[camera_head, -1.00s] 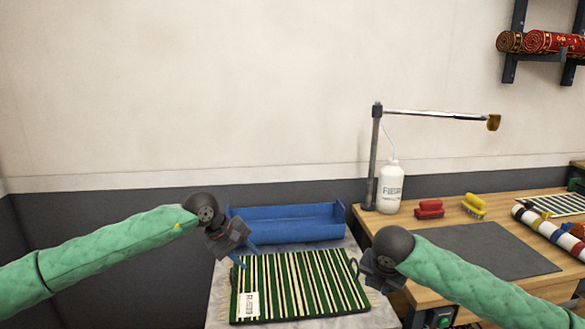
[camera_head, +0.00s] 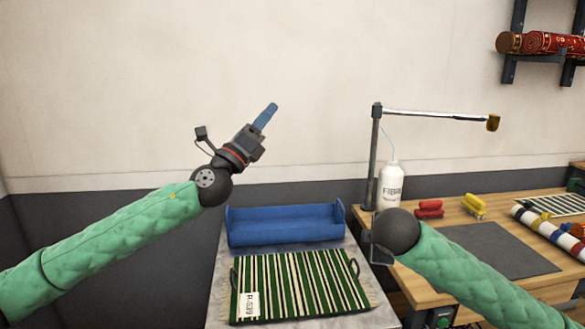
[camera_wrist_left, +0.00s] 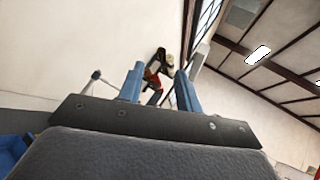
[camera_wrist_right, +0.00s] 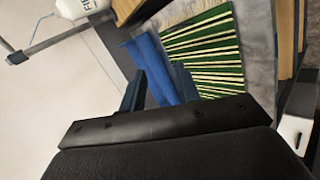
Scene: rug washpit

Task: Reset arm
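My left gripper (camera_head: 266,115) is raised in front of the wall, pointing up and to the right, well above the blue tray. In the left wrist view its two blue fingers (camera_wrist_left: 160,82) stand apart with nothing between them. My right gripper is mostly hidden behind its dark wrist joint in the head view. In the right wrist view its fingers (camera_wrist_right: 158,88) are apart and empty, with the blue tray (camera_wrist_right: 160,70) showing beyond them. The green and cream striped rug (camera_head: 325,290), with a white label and dark side handles, lies flat, apart from both grippers.
The long blue tray (camera_head: 285,228) stands behind the rug on the grey table (camera_head: 219,292). At right, a wooden bench (camera_head: 530,285) holds a white bottle (camera_head: 391,187), a lamp-like post (camera_head: 374,160), red and yellow brushes, and a rolled rug. Rolled rugs sit on a wall rack (camera_head: 545,42).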

